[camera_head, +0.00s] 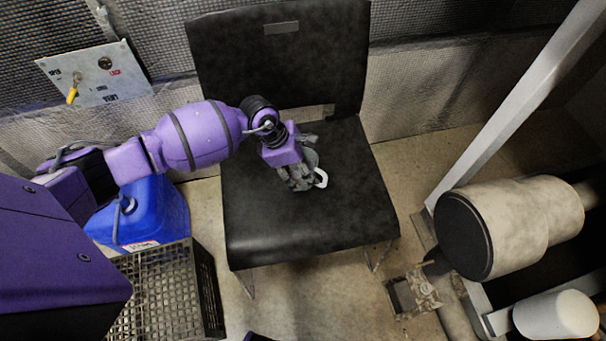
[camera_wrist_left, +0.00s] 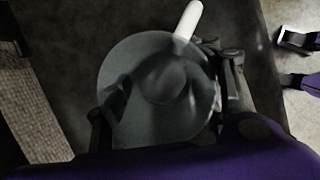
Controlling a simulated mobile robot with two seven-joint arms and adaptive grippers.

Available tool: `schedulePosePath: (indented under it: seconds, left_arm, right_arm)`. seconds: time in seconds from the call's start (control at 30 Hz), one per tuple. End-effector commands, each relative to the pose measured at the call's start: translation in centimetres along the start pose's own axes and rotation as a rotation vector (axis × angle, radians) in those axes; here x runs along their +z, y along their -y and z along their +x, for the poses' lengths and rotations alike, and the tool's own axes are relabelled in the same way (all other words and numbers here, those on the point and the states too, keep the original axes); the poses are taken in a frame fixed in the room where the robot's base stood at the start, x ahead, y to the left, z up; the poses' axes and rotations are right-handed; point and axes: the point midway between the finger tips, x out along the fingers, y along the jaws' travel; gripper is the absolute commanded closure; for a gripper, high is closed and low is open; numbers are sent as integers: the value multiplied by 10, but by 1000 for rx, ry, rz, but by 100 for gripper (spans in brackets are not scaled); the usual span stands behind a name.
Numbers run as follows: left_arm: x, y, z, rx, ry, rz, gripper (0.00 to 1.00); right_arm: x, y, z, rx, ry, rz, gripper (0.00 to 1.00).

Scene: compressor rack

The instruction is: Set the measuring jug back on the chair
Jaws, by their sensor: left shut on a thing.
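The measuring jug is a grey round vessel with a white handle (camera_head: 321,179), mostly hidden by my gripper in the head view. In the left wrist view the jug (camera_wrist_left: 150,125) is seen from above between the fingers, with its handle pointing up and right. My left gripper (camera_head: 298,180) is shut on the jug, one finger at each side of it. The black chair (camera_head: 310,228) stands in the middle, and the jug is over its seat. I cannot tell whether the jug's base touches the seat.
A blue canister (camera_head: 160,208) and a dark mesh crate (camera_head: 208,290) stand left of the chair. Machinery with a pale cylinder (camera_head: 525,225) and a slanted metal post (camera_head: 520,100) stands at the right. A switch panel (camera_head: 95,80) is on the back wall. The seat's front is clear.

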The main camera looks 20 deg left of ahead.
Motion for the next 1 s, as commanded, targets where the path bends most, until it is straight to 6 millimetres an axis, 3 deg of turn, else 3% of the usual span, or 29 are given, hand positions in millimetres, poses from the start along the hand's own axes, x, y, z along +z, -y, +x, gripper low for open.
schedulePosePath:
  seconds: [0.2,0.6,0.63,0.7,0.77,1.0]
  left_arm:
    - [-10,0,28,-2,2,-3,77]
    - [-12,0,33,-1,1,-1,77]
    - [-12,0,32,-1,1,-1,40]
    - [-12,0,32,-1,1,0,31]
    - [-12,0,32,-1,1,-1,24]
    - [-12,0,32,-1,1,0,24]
  right_arm:
    - [5,-1,3,2,7,3,60]
    - [6,-1,4,2,8,5,60]
    - [6,-1,4,2,7,5,60]
    - [6,-1,4,3,7,5,60]
    - [6,-1,4,3,7,5,60]
    - [5,-1,4,3,7,5,60]
